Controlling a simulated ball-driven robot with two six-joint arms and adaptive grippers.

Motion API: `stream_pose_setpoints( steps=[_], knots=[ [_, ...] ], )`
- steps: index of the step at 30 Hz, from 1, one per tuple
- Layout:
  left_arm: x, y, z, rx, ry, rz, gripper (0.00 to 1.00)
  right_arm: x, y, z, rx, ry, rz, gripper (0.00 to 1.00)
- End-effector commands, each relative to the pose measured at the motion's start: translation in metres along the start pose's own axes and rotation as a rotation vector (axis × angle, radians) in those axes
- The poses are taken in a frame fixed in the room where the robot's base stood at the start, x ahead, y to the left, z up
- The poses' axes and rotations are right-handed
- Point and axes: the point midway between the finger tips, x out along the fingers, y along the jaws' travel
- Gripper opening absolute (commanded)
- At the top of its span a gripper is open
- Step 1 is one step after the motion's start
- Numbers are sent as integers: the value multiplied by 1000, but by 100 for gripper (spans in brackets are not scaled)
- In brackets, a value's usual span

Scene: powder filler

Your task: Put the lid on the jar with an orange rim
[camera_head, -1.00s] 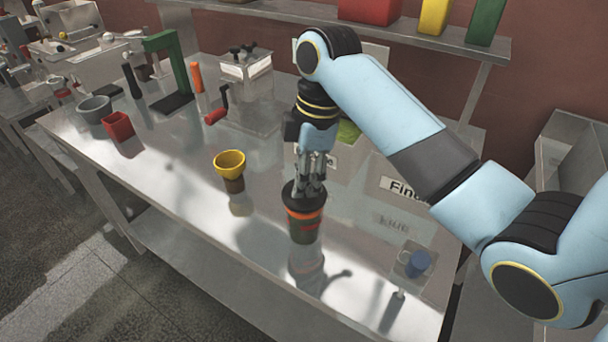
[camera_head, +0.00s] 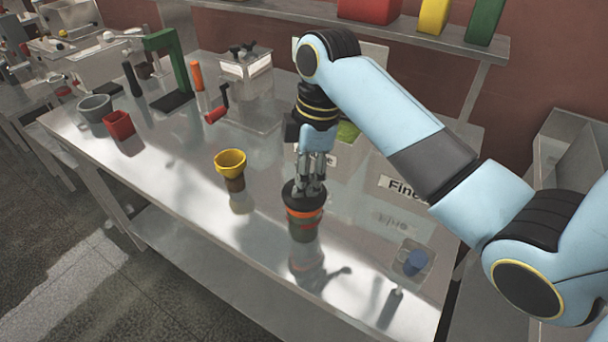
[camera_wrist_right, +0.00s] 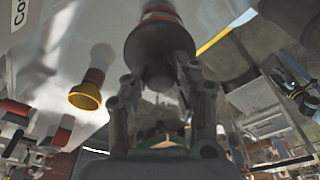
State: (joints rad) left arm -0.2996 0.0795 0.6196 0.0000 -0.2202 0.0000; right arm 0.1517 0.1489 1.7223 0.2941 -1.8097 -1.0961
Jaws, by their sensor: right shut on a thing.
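The jar with an orange rim (camera_head: 303,228) stands upright on the metal table. The black lid (camera_head: 300,200) is at its top, with the orange rim showing just below it; I cannot tell whether it is fully seated. My right gripper (camera_head: 311,188) comes down from above and is shut on the lid's knob. In the right wrist view the dark lid (camera_wrist_right: 158,45) lies between the fingers of my right gripper (camera_wrist_right: 160,80), with the jar behind it. My left gripper is not in view.
A jar with a yellow rim (camera_head: 230,168) stands left of the orange-rimmed jar. A red container (camera_head: 119,126), a grey bowl (camera_head: 95,108) and a green press (camera_head: 178,70) stand farther left. A blue-topped thing (camera_head: 415,263) is at the right. The table's front is clear.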

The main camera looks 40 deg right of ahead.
Motion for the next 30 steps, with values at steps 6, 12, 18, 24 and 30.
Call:
stream_pose_setpoints(
  steps=[6, 12, 18, 24, 30],
  knots=[
    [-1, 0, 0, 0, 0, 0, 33, 2, 0, 0, 0, 0, -1, 4],
    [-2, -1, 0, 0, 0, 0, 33, 7, 0, 1, 0, 0, -1, 4],
    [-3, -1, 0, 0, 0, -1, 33, 10, 0, 1, 0, 0, 0, 4],
    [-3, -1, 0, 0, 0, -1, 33, 10, 0, 1, 0, 0, 0, 4],
    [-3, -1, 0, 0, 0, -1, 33, 10, 0, 1, 0, 0, 0, 35]
  ],
)
